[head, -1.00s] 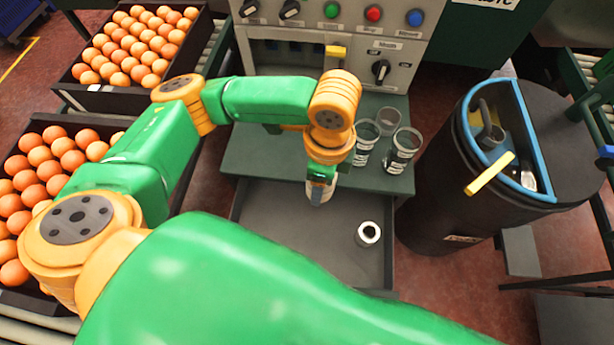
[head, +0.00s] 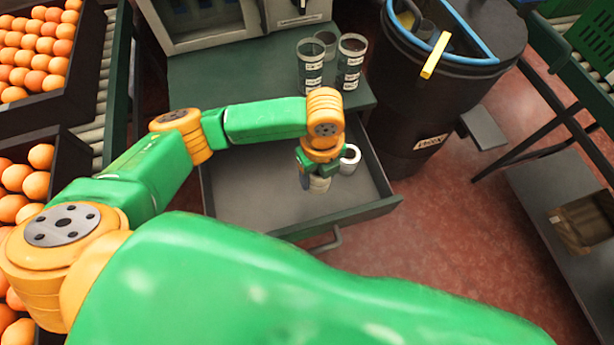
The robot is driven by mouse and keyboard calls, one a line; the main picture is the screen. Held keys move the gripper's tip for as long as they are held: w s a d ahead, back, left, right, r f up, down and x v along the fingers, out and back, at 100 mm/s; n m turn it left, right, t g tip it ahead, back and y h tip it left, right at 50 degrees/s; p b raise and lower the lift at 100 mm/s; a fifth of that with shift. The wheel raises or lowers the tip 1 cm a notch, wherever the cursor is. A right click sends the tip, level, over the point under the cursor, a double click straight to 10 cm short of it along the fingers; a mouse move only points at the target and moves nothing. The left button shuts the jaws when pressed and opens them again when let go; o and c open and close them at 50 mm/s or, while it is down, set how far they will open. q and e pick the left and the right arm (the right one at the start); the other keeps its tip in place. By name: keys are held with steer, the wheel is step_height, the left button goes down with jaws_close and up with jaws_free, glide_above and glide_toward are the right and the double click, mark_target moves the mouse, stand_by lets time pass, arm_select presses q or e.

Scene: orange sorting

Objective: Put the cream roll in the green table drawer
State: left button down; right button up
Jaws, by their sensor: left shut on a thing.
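The green table (head: 235,82) has its drawer (head: 255,198) pulled open, with a grey floor inside. My left gripper (head: 314,172) is over the right part of the drawer, pointing down. It is shut on the cream roll (head: 319,184), a small pale cylinder showing just below the fingers. I cannot tell whether the roll touches the drawer floor. A white roll (head: 350,158) with a dark hole lies in the drawer, just right of the gripper. My right gripper is not in view.
Several clear labelled cups (head: 310,64) stand on the table beside a grey machine (head: 215,20). A black bin (head: 425,95) with a blue rim and yellow handle stands to the right. Crates of oranges (head: 40,90) line the left. The drawer's left part is clear.

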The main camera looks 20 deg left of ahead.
arm_select(q)
steer(key=a+f, duration=0.1)
steer(key=f, duration=0.1)
steer(key=w+f+b, duration=0.1)
steer(key=f, duration=0.1)
steer(key=w+a+f+b, duration=0.1)
steer(key=f, duration=0.1)
steer(key=shift+a+f, duration=0.35)
steer(key=shift+f, duration=0.35)
steer(key=shift+r, duration=0.1)
steer(key=shift+c, duration=0.6)
jaws_free()
step_height(320, 180, up, 12)
steer(key=p, duration=0.3)
steer(key=shift+p, duration=0.3)
steer(key=shift+d, duration=0.1)
